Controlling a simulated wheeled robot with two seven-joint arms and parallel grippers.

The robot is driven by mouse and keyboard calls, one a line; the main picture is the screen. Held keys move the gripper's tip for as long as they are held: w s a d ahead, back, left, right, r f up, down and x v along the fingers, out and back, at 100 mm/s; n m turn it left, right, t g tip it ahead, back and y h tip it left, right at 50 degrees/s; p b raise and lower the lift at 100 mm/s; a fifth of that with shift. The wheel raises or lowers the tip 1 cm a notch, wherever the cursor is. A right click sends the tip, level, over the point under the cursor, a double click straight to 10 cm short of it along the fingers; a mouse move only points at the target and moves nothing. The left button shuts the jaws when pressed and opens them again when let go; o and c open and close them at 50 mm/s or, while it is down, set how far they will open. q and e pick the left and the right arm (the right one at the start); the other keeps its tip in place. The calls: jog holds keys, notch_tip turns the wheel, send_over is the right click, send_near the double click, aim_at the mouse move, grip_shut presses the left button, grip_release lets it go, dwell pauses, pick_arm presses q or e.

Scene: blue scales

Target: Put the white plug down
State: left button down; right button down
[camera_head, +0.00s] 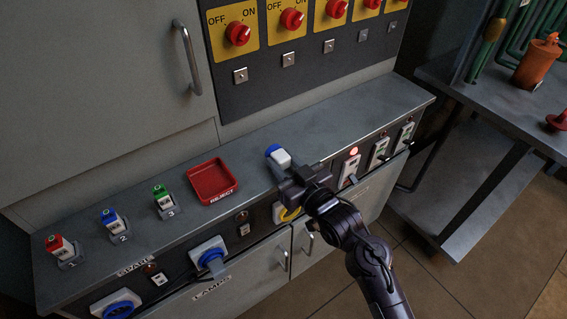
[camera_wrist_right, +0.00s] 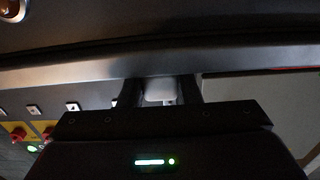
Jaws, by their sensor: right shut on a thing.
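The white plug (camera_head: 282,158) has a blue end and is held between the fingers of my right gripper (camera_head: 291,174), over the grey counter (camera_head: 330,130). My right gripper is shut on it. In the right wrist view the plug (camera_wrist_right: 158,91) shows as a pale block between the two dark fingers of the gripper (camera_wrist_right: 160,95). I cannot tell whether the plug touches the counter or hangs just above it. My left gripper is not in view.
A red reject tray (camera_head: 212,181) lies left of the plug. Red (camera_head: 60,248), blue (camera_head: 114,222) and green (camera_head: 164,199) plugs stand in numbered holders further left. Sockets line the counter's front. Bare counter lies right of the plug. Red switches (camera_head: 238,34) are on the panel behind.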

jog(key=shift+f, duration=0.1)
jog(key=c, duration=1.1)
grip_release()
jog(key=shift+f, duration=0.15)
jog(key=shift+o, duration=0.2)
